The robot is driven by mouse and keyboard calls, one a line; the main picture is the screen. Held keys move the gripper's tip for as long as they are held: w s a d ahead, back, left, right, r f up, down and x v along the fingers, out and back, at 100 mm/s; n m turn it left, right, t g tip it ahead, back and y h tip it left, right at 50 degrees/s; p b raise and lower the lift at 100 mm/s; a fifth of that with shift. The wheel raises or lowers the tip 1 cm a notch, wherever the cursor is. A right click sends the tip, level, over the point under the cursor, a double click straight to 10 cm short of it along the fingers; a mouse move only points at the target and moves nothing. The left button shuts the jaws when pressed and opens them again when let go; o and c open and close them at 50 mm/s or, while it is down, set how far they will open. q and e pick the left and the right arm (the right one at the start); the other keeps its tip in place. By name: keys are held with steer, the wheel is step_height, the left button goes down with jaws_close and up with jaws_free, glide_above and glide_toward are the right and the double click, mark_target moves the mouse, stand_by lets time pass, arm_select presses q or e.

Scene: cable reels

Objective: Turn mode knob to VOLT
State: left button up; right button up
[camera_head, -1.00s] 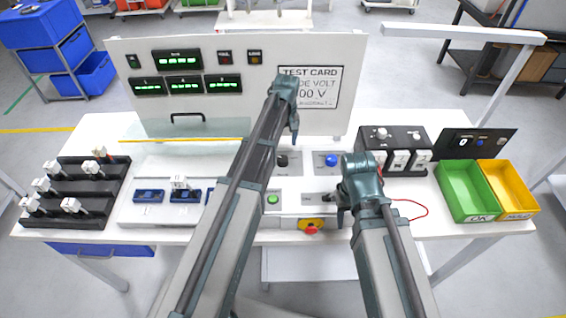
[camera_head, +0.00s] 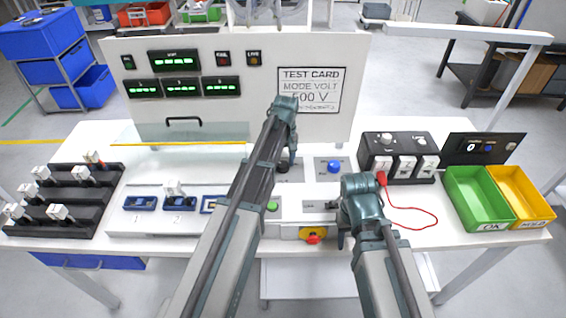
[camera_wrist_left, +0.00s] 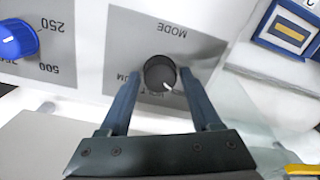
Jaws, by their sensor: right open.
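The black mode knob (camera_wrist_left: 160,74) sits on a grey patch of the white panel under the word MODE, which appears upside down in the left wrist view. Its white pointer line points to the lower right there. Lettering beside it is partly hidden by my fingers. My left gripper (camera_wrist_left: 163,84) is open, with one finger on each side of the knob; I cannot tell if they touch it. In the head view my left gripper (camera_head: 292,160) is right at the knob (camera_head: 282,166). The test card (camera_head: 310,90) reads MODE VOLT, 500 V. My right gripper (camera_head: 341,236) is open and empty.
A blue knob (camera_head: 334,166) with numbers stands right of the mode knob. A red emergency button (camera_head: 313,238) and a green button (camera_head: 272,207) are at the front. A red cable (camera_head: 420,212) lies right of my right gripper. Green (camera_head: 451,182) and yellow bins stand right.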

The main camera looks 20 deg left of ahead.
arm_select(q)
jaws_close()
steer(key=m, duration=1.1)
steer(key=shift+m, duration=0.3)
stand_by(0.6)
steer(key=shift+o, duration=1.7)
jaws_free()
